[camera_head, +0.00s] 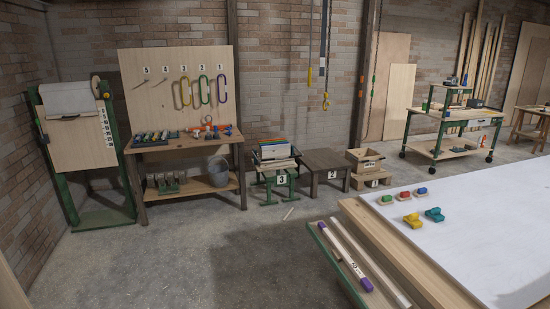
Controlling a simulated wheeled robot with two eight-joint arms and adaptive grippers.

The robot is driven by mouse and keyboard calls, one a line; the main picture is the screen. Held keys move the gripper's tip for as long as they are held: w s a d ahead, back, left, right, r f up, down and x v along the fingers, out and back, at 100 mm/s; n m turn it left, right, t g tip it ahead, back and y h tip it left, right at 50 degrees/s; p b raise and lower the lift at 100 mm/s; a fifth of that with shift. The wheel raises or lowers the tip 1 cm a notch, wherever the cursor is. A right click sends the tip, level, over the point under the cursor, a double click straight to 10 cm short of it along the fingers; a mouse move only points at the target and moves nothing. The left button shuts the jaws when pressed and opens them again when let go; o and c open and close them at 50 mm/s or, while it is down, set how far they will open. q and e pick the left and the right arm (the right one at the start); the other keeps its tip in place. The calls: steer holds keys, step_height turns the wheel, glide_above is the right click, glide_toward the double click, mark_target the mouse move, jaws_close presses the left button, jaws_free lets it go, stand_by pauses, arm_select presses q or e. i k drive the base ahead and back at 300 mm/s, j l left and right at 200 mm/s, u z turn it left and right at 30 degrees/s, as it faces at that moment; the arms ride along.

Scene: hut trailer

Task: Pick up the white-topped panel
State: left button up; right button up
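A large white-topped panel (480,235) lies flat at the right, its right and near parts cut off by the frame. Light wooden layers (395,255) show along its left side; I cannot tell whether they are part of the panel or its support. Small coloured pieces rest on its far left part: a green one (387,199), a red one (404,195), a blue one (422,191), a yellow one (413,220) and a teal one (434,214). Neither of my grippers is in view.
A green-edged shelf (328,237) with long bars lies beside the panel's left side. A workbench (180,146) with a pegboard stands at the back left. Numbered stands (326,161) line the back wall. A wheeled cart (455,125) stands back right. Concrete floor (190,255) is mostly clear.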

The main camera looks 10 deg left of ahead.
mark_target(280, 151)
steer(key=i+j+u, duration=0.25)
steer(key=i, duration=0.25)
steer(key=i+j+u, duration=0.25)
steer(key=i, duration=0.3)
steer(key=i+u, duration=0.2)
steer(key=i, duration=1.05)
steer(key=i+l+u, duration=0.2)
steer(key=i, duration=1.05)
steer(key=i+z, duration=0.3)
steer(key=i, duration=0.25)
steer(key=i+j+z, duration=0.1)
steer(key=i+z, duration=0.25)
steer(key=i, duration=0.25)
steer(key=i+j+z, duration=0.3)
steer(key=i, duration=0.25)
steer(key=i+l+z, duration=0.15)
steer(key=i, duration=0.45)
steer(key=i+l+z, duration=0.15)
steer(key=i, duration=0.45)
steer(key=i+l+u, duration=0.2)
steer(key=i, duration=0.3)
steer(key=i+j, duration=0.05)
